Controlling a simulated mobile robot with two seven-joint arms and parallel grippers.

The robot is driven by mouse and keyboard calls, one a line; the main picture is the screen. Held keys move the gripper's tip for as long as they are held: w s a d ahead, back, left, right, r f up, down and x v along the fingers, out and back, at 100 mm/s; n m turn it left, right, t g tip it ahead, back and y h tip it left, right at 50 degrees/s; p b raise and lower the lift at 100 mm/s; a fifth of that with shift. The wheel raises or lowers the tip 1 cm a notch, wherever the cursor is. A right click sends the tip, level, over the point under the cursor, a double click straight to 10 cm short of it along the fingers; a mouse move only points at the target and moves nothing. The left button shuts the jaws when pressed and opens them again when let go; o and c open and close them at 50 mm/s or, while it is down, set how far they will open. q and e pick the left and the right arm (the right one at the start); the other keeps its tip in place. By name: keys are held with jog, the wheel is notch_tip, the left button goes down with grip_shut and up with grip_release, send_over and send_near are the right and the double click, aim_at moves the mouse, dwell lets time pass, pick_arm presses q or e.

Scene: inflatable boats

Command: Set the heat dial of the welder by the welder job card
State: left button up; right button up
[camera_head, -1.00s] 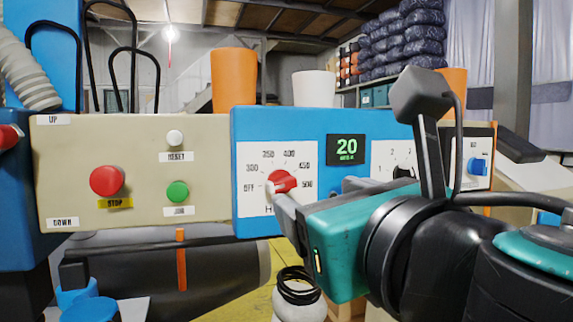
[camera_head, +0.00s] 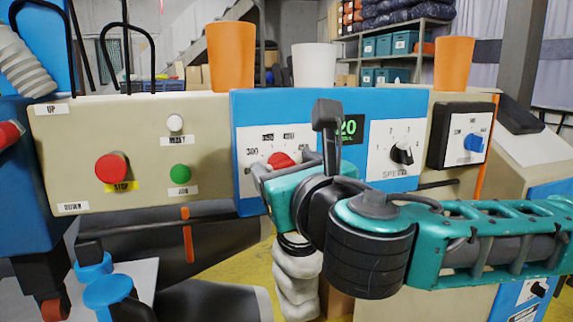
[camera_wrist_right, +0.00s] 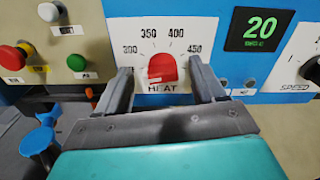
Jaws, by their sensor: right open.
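The welder's heat dial (camera_head: 281,160) is a red knob on a white scale plate on the blue panel. It also shows in the right wrist view (camera_wrist_right: 162,68), with marks such as 300, 350, 400 and 450 around it. I cannot tell its setting. My right gripper (camera_head: 284,164) is open in front of the plate, one finger on each side of the dial; the right wrist view (camera_wrist_right: 160,72) shows a gap beside each finger. The green display (camera_wrist_right: 258,29) reads 20. I see no welder job card. My left gripper is not in view.
The black speed dial (camera_head: 401,153) is right of the heat dial, and a blue switch (camera_head: 474,143) is farther right. The red stop button (camera_head: 111,168) and green jog button (camera_head: 180,173) are at the left. Orange (camera_head: 231,57) and white (camera_head: 314,64) cups stand behind.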

jog(key=c, duration=1.1)
jog(key=shift+o, duration=0.2)
